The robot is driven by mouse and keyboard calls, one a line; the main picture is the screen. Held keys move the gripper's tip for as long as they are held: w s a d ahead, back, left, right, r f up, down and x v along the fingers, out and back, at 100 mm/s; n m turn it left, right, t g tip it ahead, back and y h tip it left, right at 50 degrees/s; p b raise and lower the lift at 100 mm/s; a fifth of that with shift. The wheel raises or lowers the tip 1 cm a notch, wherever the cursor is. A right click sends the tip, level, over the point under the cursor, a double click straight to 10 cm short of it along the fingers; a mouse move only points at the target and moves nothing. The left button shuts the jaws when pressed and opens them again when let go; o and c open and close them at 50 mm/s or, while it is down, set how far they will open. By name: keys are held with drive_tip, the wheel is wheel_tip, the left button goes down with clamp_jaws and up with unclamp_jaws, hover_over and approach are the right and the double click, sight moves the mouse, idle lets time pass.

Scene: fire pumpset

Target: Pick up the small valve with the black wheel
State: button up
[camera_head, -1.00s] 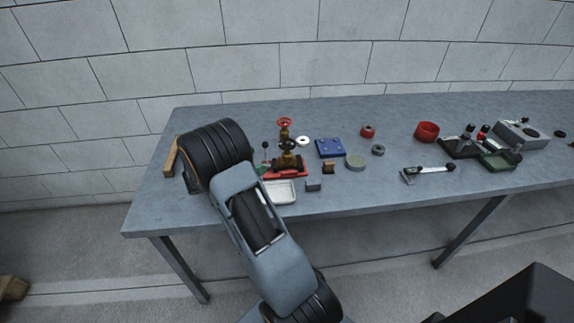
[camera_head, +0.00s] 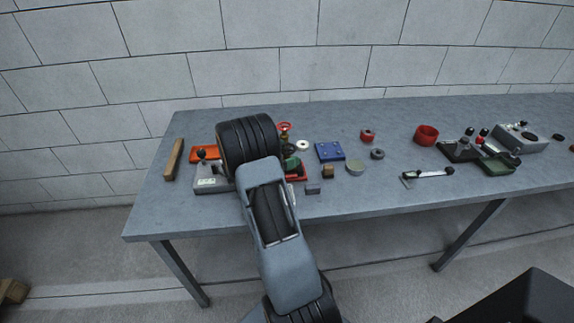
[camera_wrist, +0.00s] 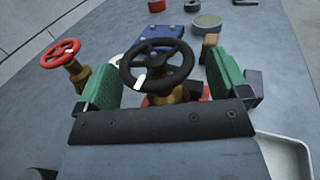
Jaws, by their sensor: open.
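The small valve with the black wheel (camera_wrist: 187,66) is in the middle of the wrist view, its brass body (camera_wrist: 172,95) partly hidden under the wheel. My gripper (camera_wrist: 162,78) is open, with one green finger on each side of the valve. The wheel lies between the fingers in the picture; I cannot tell whether either finger touches it. In the head view my arm covers most of the valve, and one green finger (camera_head: 291,163) shows beside it. A taller valve with a red wheel (camera_wrist: 60,54) stands left of the left finger; its wheel also shows in the head view (camera_head: 285,127).
A blue plate (camera_head: 329,151), a wooden block (camera_head: 328,171) and a round grey-green tin (camera_head: 355,168) lie right of the gripper. A white tray (camera_wrist: 290,148) is close at lower right. A grey device (camera_head: 212,180) stands left of my arm.

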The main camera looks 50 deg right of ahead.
drive_tip(key=shift+s+d, duration=0.1)
drive_tip(key=shift+d, duration=0.15)
drive_tip(key=c, duration=1.7)
